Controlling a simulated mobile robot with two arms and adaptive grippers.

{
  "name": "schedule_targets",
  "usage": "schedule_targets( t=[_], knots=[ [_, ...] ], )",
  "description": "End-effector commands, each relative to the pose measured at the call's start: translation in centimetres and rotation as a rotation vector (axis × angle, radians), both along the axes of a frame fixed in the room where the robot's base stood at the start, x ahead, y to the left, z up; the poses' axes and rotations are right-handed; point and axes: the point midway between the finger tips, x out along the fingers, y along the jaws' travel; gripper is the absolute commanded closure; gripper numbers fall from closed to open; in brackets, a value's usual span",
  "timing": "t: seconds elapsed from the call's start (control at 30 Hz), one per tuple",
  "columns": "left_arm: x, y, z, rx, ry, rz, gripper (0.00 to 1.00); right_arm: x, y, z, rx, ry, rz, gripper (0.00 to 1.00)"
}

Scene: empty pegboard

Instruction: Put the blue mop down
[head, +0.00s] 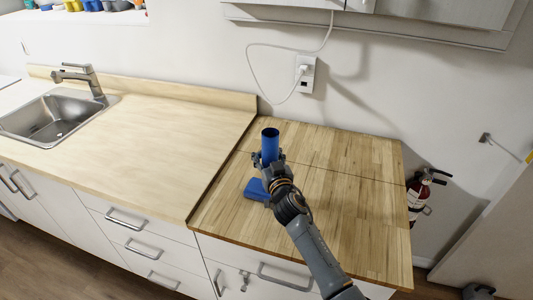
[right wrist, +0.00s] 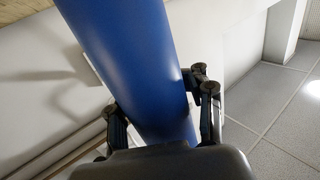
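The blue mop (head: 270,146) shows as an upright blue cylinder with a flat blue foot (head: 256,190) over the wooden counter (head: 350,215). My right gripper (head: 268,160) is around the blue cylinder. In the right wrist view, the blue shaft (right wrist: 135,60) runs between the two fingers of the right gripper (right wrist: 160,115), which press against its sides. The foot is low at the counter surface; I cannot tell whether it touches. My left gripper is not in view.
A lighter counter (head: 140,130) with a steel sink (head: 55,115) is to the left. A white cord hangs from the wall outlet (head: 307,73) behind. A red fire extinguisher (head: 418,195) is at the right. The wooden counter is otherwise clear.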

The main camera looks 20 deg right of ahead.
Motion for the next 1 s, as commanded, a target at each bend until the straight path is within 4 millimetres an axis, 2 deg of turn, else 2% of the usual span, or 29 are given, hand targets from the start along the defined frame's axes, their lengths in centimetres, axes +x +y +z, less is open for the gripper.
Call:
schedule_targets(
  t=[0.03,0.1,0.47,0.67,1.0],
  knots=[
    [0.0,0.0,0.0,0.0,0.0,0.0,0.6,0.0,0.0,0.0,0.0,0.0,0.0,0.45],
    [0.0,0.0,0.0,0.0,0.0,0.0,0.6,0.0,0.0,0.1,0.0,0.0,0.0,0.36],
    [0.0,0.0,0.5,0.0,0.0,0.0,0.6,0.0,0.0,0.6,-0.001,-0.001,0.0,0.36],
    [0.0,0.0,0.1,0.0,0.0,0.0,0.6,-2.9,0.0,0.1,0.0,0.001,0.001,0.36],
    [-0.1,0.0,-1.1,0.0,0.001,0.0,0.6,-9.8,0.1,0.0,0.0,0.001,0.001,0.36]
  ],
)
